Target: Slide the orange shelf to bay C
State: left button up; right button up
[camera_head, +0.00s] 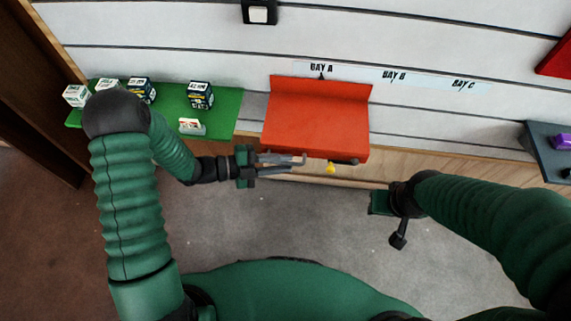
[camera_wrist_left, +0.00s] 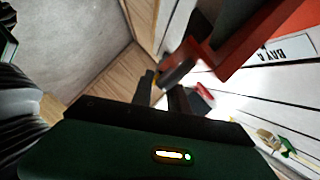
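The orange shelf (camera_head: 318,112) hangs on the slatted wall under the BAY A label (camera_head: 321,68). Its pointer is at that label. A dark-ended bar (camera_head: 346,162) and a yellow knob (camera_head: 331,169) show at its front lower edge. The BAY C label (camera_head: 464,85) is farther right. My left gripper (camera_head: 290,164) is at the shelf's front left edge, fingers pointing right and apart. In the left wrist view the fingers (camera_wrist_left: 162,92) are apart, close to a dark block by the shelf (camera_wrist_left: 262,35); contact is unclear. My right gripper (camera_head: 388,215) is below right of the shelf; its fingers are unclear.
A green shelf (camera_head: 222,124) with several small boxes (camera_head: 200,94) adjoins on the left. A dark grey shelf (camera_head: 548,150) with a purple item (camera_head: 561,141) is at the far right. The wall between the orange and grey shelves is free. The BAY B label (camera_head: 394,76) is between.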

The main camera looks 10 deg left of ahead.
pick_arm(q)
jog(key=shift+w+d+f, duration=0.1)
jog(key=shift+w+d, duration=0.1)
jog(key=shift+d, duration=0.35)
grip_shut()
jog(key=shift+s+f, duration=0.1)
dwell(0.9)
